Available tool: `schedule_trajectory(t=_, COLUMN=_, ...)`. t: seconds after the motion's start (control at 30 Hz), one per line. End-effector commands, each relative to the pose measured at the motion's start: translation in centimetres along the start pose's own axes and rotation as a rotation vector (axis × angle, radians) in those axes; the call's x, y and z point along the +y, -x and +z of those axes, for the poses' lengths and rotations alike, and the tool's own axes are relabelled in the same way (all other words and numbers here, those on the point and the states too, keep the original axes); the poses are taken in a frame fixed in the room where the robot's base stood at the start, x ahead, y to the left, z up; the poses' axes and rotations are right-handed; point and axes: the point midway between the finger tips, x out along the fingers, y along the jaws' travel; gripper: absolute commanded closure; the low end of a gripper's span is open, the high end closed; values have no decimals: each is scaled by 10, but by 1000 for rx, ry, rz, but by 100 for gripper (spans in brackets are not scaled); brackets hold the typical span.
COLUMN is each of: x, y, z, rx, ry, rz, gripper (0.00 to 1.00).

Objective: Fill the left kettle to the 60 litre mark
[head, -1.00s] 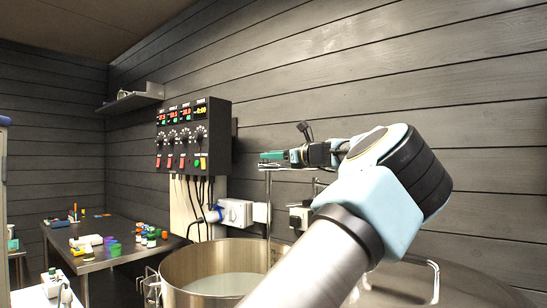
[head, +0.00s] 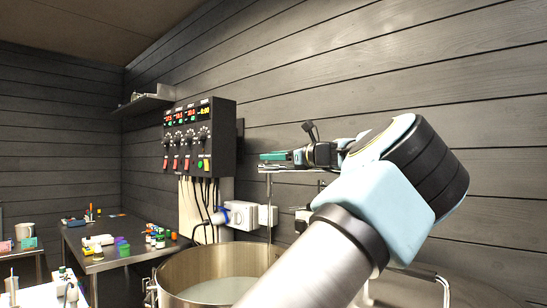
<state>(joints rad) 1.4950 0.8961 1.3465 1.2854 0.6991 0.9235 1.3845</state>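An open steel kettle (head: 172,274) stands low in the head view, with pale liquid (head: 218,290) inside. I cannot read any litre mark on it. A second steel vessel (head: 480,296) shows at the lower right, partly hidden by my arm. My gripper (head: 272,157) is held high, above and right of the open kettle, near a thin upright metal pipe (head: 269,205). The gripper is seen side-on and small. I cannot tell whether its fingers are apart or hold anything.
A black control box (head: 200,138) with lit displays, knobs and switches hangs on the wall. Cables run down to a white socket box (head: 242,214). A steel table (head: 118,258) with small bottles and blocks stands left. A shelf (head: 147,105) is above it.

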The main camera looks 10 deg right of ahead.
Motion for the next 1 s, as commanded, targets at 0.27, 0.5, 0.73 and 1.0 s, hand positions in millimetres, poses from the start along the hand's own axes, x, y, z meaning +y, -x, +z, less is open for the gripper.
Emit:
schedule_trajectory(t=0.27, x=0, y=31, z=-4, rx=1, ry=1, rz=-4, gripper=52)
schedule_trajectory(t=0.5, x=0, y=78, z=-3, rx=1, ry=1, rz=-3, gripper=52)
schedule_trajectory(t=0.73, x=0, y=104, z=-1, rx=0, ry=1, rz=-1, gripper=52)
schedule_trajectory(t=1.0, x=0, y=108, z=0, rx=0, ry=1, rz=0, gripper=52)
